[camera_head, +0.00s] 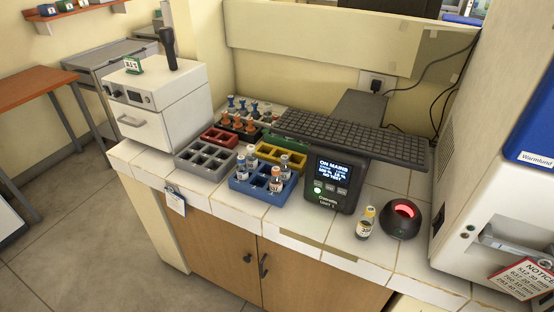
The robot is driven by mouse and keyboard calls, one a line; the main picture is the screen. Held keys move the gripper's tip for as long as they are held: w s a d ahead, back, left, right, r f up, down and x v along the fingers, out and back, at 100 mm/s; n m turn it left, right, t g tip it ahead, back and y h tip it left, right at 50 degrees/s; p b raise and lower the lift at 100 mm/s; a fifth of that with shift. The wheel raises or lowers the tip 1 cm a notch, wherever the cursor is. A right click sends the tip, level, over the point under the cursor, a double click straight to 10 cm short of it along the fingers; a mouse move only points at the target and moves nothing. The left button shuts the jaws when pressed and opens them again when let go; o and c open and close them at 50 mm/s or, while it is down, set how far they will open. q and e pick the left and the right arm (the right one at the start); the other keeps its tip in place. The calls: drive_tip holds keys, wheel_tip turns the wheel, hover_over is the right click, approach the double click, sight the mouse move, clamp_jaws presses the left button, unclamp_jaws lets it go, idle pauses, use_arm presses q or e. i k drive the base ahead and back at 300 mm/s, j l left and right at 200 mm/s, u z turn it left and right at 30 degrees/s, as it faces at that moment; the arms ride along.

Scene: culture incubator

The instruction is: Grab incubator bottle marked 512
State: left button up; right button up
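A small bottle with a yellow cap and pale label (365,222) stands upright on the white tiled counter, just left of a round black device with a red glow (402,216). Several more small bottles (276,179) stand in a blue rack (246,190) left of the display unit. The bottle labels are too small to read, so I cannot tell which bottle is marked 512. A large white appliance with a blue "Warmlund" panel (535,140) is at the right. A red-edged notice tag (525,277) hangs there, with a line that seems to start with 512. Neither gripper is in view.
A black display unit (331,181) and a keyboard-like grid (350,137) stand mid-counter. Grey (207,158), red and yellow racks and orange- and blue-topped items sit behind the blue rack. A white box with a handle (160,110) is at left. Cables run behind. The front counter edge is mostly clear.

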sight(241, 167)
drive_tip(key=z, duration=0.6)
drive_tip(key=i+j+z, duration=0.15)
drive_tip(key=j+z, duration=0.15)
drive_tip(key=j, duration=0.15)
drive_tip(key=i+j+z, duration=0.1)
drive_tip(key=j+z, duration=0.2)
drive_tip(key=j, duration=0.15)
drive_tip(key=j+z, duration=0.3)
drive_tip(key=j, duration=0.2)
